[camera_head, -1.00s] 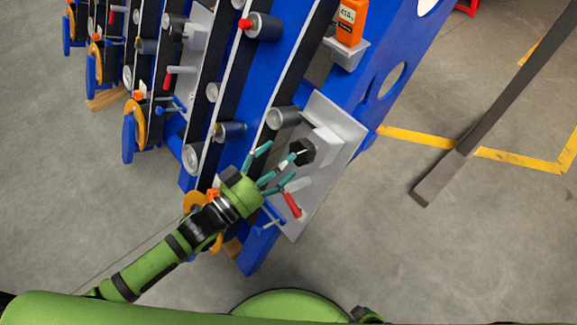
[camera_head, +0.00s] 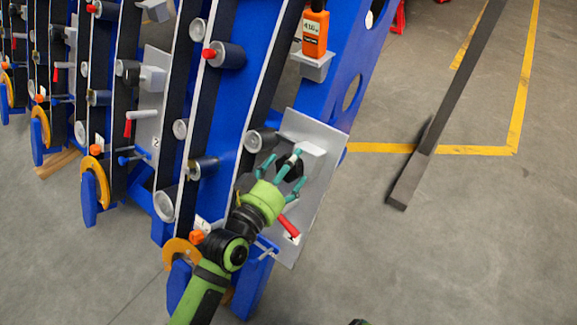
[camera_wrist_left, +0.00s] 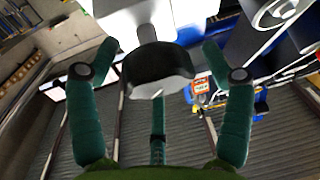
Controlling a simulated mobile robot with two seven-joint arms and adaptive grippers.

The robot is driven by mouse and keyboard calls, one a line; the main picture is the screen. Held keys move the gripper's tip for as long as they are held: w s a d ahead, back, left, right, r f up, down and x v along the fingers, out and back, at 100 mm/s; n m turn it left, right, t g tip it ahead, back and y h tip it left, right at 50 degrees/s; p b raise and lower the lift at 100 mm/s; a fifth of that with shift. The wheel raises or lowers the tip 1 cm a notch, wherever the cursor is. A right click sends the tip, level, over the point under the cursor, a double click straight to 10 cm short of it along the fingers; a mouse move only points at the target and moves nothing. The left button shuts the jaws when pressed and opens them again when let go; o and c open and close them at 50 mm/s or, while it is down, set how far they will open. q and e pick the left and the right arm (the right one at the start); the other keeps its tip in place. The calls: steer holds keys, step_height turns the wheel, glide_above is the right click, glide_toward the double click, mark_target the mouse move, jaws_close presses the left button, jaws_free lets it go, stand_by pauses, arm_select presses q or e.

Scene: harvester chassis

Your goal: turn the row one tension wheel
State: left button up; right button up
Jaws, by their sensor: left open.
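The tension wheel is a black lobed knob on a white block (camera_head: 308,158), fixed to the grey plate (camera_head: 327,190) of the nearest row. In the head view my left gripper (camera_head: 283,168) partly hides the wheel. In the left wrist view the black wheel (camera_wrist_left: 158,66) is in the middle, in front of the white block. The green fingers of my left gripper (camera_wrist_left: 160,62) are spread open, one on each side of the wheel and one below. No finger clearly touches it.
A red handle (camera_head: 289,226) and a blue handle (camera_head: 265,247) sit below the wheel on the same plate. A roller (camera_head: 262,141) is left of the wheel. Open floor lies to the right, with a dark beam (camera_head: 432,130).

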arm_select(q)
steer(key=shift+w+d, duration=0.1)
steer(key=c, duration=1.1)
steer(key=shift+o, duration=0.2)
steer(key=shift+r, duration=0.25)
steer(key=shift+r+n+p, duration=0.15)
steer(key=shift+n+p, duration=0.25)
steer(key=shift+p, duration=0.45)
steer(key=shift+w+y, duration=0.1)
steer(key=shift+y, duration=0.2)
arm_select(e)
steer(key=shift+w+d+r+t, duration=0.1)
steer(key=shift+d+t, duration=0.15)
steer(key=shift+t, duration=0.15)
arm_select(q)
steer(key=o, duration=1.1)
steer(key=shift+c, duration=0.2)
steer(key=shift+f, duration=0.2)
steer(key=shift+f, duration=0.1)
